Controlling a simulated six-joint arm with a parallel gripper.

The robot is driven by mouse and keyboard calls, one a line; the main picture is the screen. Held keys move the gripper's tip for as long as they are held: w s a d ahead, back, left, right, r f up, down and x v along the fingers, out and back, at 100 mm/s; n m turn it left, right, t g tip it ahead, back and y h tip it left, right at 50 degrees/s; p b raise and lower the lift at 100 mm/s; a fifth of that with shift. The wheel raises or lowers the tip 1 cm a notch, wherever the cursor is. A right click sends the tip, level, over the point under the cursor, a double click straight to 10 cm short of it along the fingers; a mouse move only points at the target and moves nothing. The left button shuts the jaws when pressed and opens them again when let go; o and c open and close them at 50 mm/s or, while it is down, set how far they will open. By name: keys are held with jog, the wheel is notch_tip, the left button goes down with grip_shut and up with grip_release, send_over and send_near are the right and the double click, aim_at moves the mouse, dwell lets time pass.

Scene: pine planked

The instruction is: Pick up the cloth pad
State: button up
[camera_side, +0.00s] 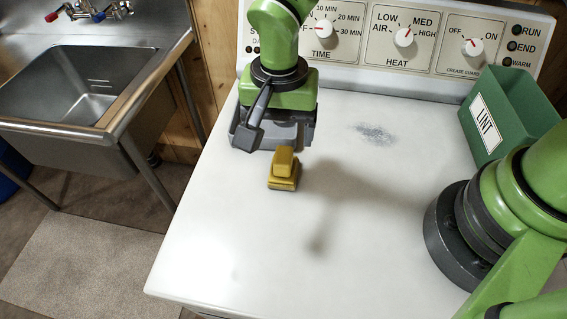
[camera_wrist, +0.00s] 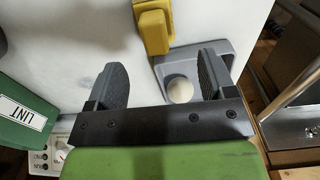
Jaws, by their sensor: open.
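The cloth pad looks to be the yellow block with a raised grip and a thin dark base (camera_side: 284,174). It lies on the white dryer top, just in front of my gripper. In the wrist view the yellow pad (camera_wrist: 154,27) is beyond the fingertips, at the top centre and cut by the edge. My gripper (camera_wrist: 164,76) is open with nothing between its two dark fingers. In the side view my gripper (camera_side: 275,130) points down behind the pad, apart from it in the picture; its height is unclear.
A grey tray (camera_wrist: 207,49) with a pale round spot lies beside the pad, partly behind the right finger. A green LINT bin (camera_side: 520,112) stands at the right. A grey smudge (camera_side: 375,133) marks the top (camera_side: 225,255). The front area is clear.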

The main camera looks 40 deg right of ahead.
aim_at(283, 154)
jog(key=f, duration=0.7)
jog(key=shift+s+d+f, duration=0.1)
jog(key=shift+s+f, duration=0.2)
jog(key=c, duration=0.9)
